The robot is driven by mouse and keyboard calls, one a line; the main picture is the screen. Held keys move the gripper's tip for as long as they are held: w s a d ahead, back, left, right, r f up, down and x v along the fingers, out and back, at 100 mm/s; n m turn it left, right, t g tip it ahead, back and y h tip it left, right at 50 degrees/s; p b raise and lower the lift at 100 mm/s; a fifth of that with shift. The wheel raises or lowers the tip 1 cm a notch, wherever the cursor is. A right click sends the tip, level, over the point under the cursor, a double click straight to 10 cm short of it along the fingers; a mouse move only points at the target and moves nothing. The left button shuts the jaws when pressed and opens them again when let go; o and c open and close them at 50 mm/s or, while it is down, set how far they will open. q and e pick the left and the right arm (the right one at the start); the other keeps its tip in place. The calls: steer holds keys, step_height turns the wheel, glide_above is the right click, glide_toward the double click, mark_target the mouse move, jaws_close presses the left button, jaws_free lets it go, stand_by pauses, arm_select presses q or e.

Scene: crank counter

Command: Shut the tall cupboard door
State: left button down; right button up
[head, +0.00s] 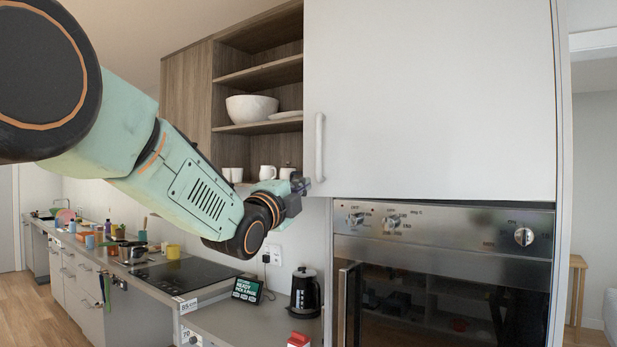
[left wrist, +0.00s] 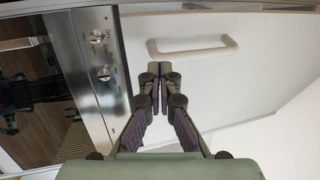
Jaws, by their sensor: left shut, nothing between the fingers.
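The tall cupboard door (head: 430,100) is a plain white panel above the oven in the head view. Its pale vertical handle (head: 320,147) is near its left edge. A dark strip shows between its lower edge and the oven; I cannot tell exactly how far it is ajar. My left gripper (head: 301,186) is shut and empty, near the door's lower left corner, just below and left of the handle. In the left wrist view my gripper (left wrist: 160,80) points at the white door (left wrist: 260,85), near one end of the handle (left wrist: 195,47). I cannot tell whether it touches. My right gripper is out of view.
The oven (head: 445,270) with its knobs is under the door. Open shelves (head: 258,75) with a white bowl (head: 251,108) and mugs are to the left. A black kettle (head: 305,292) and a small screen (head: 247,290) stand on the counter below my left arm.

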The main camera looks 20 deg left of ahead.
mark_target(316, 176)
arm_select(q)
steer(key=shift+w+d+r+p, duration=0.4)
steer(key=shift+d+r, duration=0.15)
steer(key=shift+d, duration=0.2)
steer(key=shift+w+d+r+p, duration=0.15)
steer(key=shift+w+p, duration=0.15)
steer(key=shift+w, duration=0.8)
steer(key=shift+w+a, duration=0.3)
steer(key=shift+w, duration=0.35)
steer(key=shift+w+h, duration=0.15)
steer(key=shift+h, duration=0.25)
